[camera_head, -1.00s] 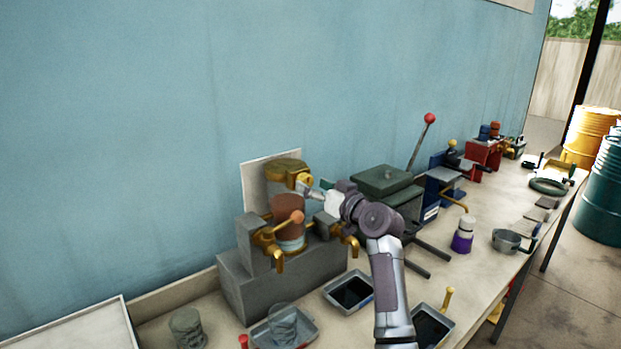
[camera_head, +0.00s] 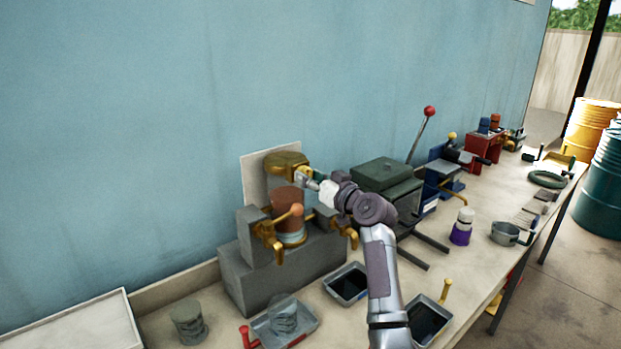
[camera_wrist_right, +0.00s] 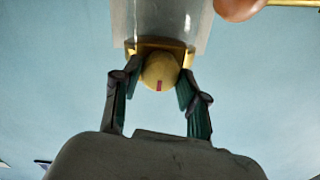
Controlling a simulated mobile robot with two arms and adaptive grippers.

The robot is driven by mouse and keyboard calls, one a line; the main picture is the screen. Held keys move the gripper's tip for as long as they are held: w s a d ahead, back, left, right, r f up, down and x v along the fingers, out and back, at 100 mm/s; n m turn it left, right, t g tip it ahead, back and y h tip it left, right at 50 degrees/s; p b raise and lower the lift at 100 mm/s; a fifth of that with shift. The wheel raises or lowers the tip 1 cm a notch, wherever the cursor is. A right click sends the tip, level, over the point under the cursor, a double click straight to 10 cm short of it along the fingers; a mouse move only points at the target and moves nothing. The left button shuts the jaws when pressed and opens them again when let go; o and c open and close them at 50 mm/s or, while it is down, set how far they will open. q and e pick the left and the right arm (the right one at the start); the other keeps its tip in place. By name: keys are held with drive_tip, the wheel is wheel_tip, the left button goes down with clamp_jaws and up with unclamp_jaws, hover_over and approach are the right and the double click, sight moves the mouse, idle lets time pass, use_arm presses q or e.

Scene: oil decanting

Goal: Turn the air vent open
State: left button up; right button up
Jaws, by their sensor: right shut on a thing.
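The air vent (camera_wrist_right: 158,72) is a round yellow knob with a small red mark, seen in the right wrist view against a brass block. It sits on the side of the brass cap (camera_head: 286,160) above the reddish-brown oil in the decanting vessel (camera_head: 287,202). My right gripper (camera_wrist_right: 158,75) is shut on the knob, one finger on each side. In the head view the right gripper (camera_head: 310,178) reaches the cap from the right, and its fingers partly hide the knob. My left gripper is not in view.
Brass taps with an orange-knobbed lever (camera_head: 296,210) stand below the arm on a grey stand (camera_head: 262,284). Trays (camera_head: 347,285) and glass beakers (camera_head: 188,323) lie in front. A green press (camera_head: 385,174) stands to the right of the vessel.

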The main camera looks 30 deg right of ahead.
drive_tip(key=shift+m, duration=0.3)
drive_tip(key=shift+m+p, duration=3.85)
drive_tip(key=shift+m, duration=4.75)
drive_tip(key=o, duration=1.1)
drive_tip(key=shift+o, duration=0.2)
drive_tip(key=s+d, duration=0.1)
drive_tip(key=s, duration=1.1)
